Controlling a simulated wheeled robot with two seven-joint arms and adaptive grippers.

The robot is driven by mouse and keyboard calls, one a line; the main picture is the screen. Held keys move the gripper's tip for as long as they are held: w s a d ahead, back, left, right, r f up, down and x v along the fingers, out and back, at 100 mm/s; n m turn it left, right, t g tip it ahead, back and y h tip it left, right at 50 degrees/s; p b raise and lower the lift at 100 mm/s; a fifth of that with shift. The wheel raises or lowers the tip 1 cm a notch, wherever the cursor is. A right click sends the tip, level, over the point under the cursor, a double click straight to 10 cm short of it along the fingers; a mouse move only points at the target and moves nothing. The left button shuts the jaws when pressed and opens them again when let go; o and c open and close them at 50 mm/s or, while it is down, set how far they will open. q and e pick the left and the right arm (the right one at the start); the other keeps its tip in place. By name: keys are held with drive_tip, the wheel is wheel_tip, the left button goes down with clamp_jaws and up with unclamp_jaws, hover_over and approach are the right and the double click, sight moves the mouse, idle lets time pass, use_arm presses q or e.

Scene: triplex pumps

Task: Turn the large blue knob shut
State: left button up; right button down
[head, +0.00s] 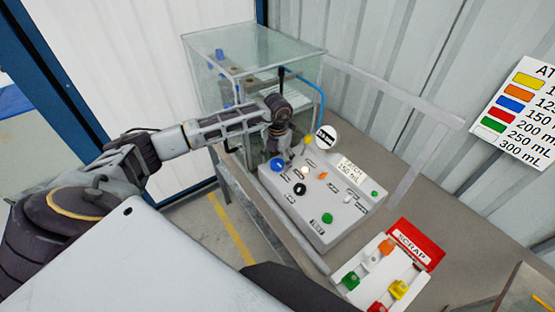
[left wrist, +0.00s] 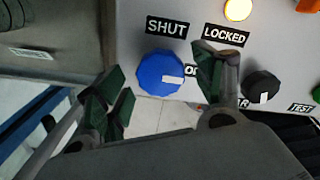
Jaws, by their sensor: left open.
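The large blue knob (head: 278,164) sits at the left end of the grey control panel (head: 322,226). In the left wrist view the blue knob (left wrist: 158,70) is near the middle, with a white pointer mark on its right side, toward a partly hidden label beginning with "O". The SHUT label (left wrist: 167,27) is above it. My left gripper (left wrist: 163,75) is open, one dark green fingertip on each side of the knob in the picture. I cannot tell whether they touch it. In the head view the left gripper (head: 290,147) is at the knob's upper right. My right gripper is not in view.
A black knob (left wrist: 262,86) and a lit yellowish lamp (left wrist: 238,9) are close to the right finger. A glass tank (head: 250,65) stands behind the panel. A red SCRAP tray (head: 414,246) and a white rack (head: 362,262) with coloured pieces are at the right.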

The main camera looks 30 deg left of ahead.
use_arm(q)
drive_tip(key=shift+f, duration=0.3)
drive_tip(key=c, duration=1)
